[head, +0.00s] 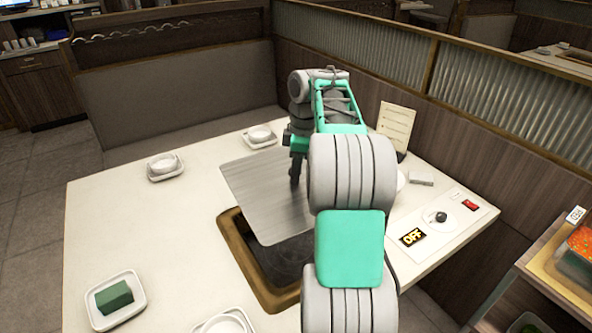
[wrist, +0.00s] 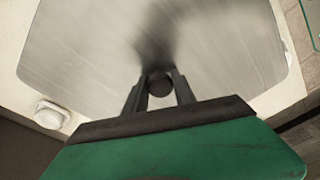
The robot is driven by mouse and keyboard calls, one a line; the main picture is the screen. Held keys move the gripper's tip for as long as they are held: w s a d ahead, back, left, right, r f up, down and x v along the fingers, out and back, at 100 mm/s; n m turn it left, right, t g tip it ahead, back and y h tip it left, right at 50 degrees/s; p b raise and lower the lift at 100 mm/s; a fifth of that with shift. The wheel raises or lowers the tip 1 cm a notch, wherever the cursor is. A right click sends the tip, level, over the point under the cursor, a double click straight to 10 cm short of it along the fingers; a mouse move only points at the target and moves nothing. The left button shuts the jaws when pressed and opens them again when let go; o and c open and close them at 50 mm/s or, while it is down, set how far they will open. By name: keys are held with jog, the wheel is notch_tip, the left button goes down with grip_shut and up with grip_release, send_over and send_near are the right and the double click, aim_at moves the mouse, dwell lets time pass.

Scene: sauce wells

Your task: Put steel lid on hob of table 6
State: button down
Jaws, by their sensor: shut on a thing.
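The steel lid (head: 252,195) is a flat, brushed, roundish-cornered square plate with a dark knob (wrist: 158,86). My gripper (head: 295,178) is shut on this knob, also seen in the wrist view (wrist: 157,90). The hob of the table is a dark recess (head: 283,262) in a brown wooden frame (head: 243,257). The lid is over the hob's far part and the tabletop behind it, leaving the near part of the recess uncovered. Whether the lid touches the frame is unclear. My arm hides the hob's right side.
The white table (head: 120,230) carries bowls on saucers (head: 165,167) (head: 260,136) and a plate with a green block (head: 114,298). A bench and partition bound the back.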

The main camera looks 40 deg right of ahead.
notch_tip(320, 180, down, 19)
jog(key=b, duration=1.7)
jog(key=shift+f+b, duration=0.4)
jog(key=shift+b, duration=0.15)
jog(key=c, duration=0.9)
grip_release()
jog(key=shift+c, duration=0.2)
jog(key=shift+o, duration=0.2)
jog(key=shift+f, duration=0.15)
jog(key=o, duration=0.8)
jog(key=shift+c, duration=0.2)
notch_tip(320, 180, up, 11)
jog(key=p, duration=1)
jog(key=shift+p, duration=0.35)
